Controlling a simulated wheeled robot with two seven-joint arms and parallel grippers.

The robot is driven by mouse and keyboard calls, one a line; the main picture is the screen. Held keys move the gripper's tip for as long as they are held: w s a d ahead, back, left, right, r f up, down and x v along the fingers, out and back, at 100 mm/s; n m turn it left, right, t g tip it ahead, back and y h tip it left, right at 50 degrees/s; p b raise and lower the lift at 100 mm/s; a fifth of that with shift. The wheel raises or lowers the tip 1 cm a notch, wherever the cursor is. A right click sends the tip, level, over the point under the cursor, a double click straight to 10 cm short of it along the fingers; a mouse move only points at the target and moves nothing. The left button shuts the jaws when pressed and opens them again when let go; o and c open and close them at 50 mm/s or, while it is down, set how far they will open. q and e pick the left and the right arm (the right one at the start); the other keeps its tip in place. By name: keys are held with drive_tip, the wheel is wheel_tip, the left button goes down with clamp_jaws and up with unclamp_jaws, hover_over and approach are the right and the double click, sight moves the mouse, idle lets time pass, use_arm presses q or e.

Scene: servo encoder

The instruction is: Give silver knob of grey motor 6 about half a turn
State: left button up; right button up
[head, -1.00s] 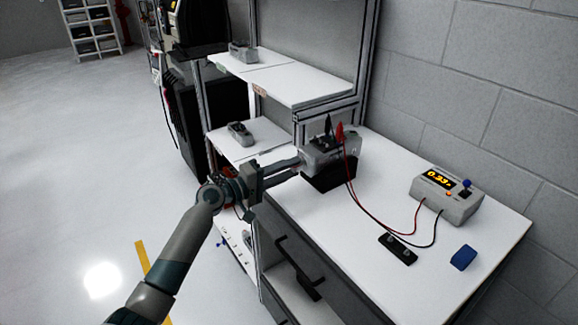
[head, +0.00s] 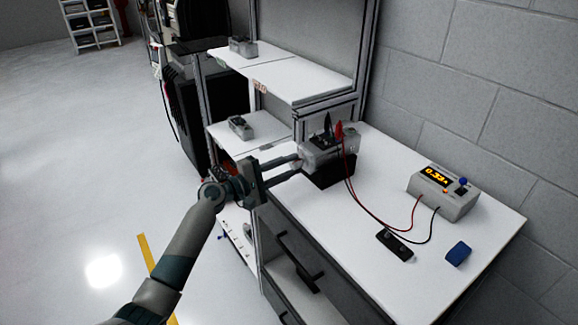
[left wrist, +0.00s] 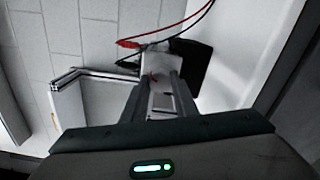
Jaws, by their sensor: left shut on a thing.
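The grey motor (head: 322,153) sits on a black block (head: 330,176) on the white bench, with a black and a red clip on top. It also shows in the left wrist view (left wrist: 155,58), beyond the fingers. My left gripper (head: 297,166) reaches the motor's left end from the left. Its two fingers are shut on the silver knob there, which is mostly hidden by the fingertips. In the left wrist view my fingers (left wrist: 162,88) run up to the motor end. My right gripper is not in view.
Red and black leads run from the clips to a grey meter box (head: 443,193) with a lit yellow display. A black terminal strip (head: 395,246) and a blue object (head: 458,253) lie on the bench. Other grey motors stand on the shelves (head: 240,127) at the left.

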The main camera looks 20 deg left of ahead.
sight(292, 166)
use_arm(q)
drive_tip(key=o, duration=1.1)
drive_tip(key=shift+c, duration=0.2)
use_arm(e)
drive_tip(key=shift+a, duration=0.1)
use_arm(q)
drive_tip(key=shift+b+v, duration=0.3)
drive_tip(key=shift+v, duration=0.55)
drive_tip(key=shift+f+b+v, duration=0.2)
drive_tip(key=shift+b+v, duration=0.15)
drive_tip(key=shift+v, duration=0.9)
drive_tip(key=b+v, duration=0.3)
drive_tip(key=v, duration=1)
drive_tip(key=shift+r+b, duration=0.15)
drive_tip(key=shift+b, duration=0.15)
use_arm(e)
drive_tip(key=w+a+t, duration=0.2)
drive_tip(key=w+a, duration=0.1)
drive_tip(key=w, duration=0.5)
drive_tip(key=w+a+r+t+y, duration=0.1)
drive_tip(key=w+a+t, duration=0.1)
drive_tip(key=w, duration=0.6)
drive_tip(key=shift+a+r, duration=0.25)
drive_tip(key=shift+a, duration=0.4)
use_arm(q)
drive_tip(key=shift+a, duration=0.1)
